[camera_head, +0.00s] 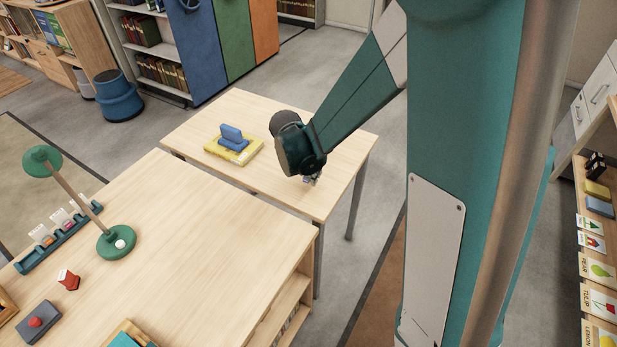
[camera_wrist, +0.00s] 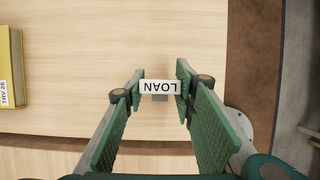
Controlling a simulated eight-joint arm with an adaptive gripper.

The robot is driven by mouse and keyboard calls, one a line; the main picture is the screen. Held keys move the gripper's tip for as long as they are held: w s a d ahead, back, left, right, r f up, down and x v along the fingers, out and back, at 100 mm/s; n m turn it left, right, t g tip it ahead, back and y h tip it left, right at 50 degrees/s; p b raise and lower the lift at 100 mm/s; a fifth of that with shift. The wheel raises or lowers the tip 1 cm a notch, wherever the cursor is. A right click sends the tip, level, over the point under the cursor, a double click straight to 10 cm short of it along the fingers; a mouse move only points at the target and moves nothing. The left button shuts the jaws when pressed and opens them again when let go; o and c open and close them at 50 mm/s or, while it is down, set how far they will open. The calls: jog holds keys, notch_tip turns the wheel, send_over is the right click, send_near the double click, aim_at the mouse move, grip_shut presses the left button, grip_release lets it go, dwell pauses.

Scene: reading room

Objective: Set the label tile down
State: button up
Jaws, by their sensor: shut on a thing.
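A small grey part shows just below the tile. In the head view my gripper (camera_head: 311,180) is over the right part of the far wooden table (camera_head: 250,112), mostly hidden by my own wrist. I cannot tell whether the tile touches the tabletop.
A yellow book (camera_head: 247,153) lies on the same table to the left, with a blue object (camera_head: 232,135) on it. The nearer desk (camera_head: 200,240) holds a green lamp (camera_head: 115,241) and a red stamp-like block (camera_head: 69,280). Bare tabletop surrounds my gripper.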

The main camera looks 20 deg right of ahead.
jog(key=shift+f, duration=0.8)
jog(key=shift+f+b, duration=0.2)
jog(key=shift+b, duration=0.1)
jog(key=o, duration=0.9)
jog(key=shift+r, duration=0.2)
jog(key=p+v, duration=0.3)
jog(key=v, duration=0.9)
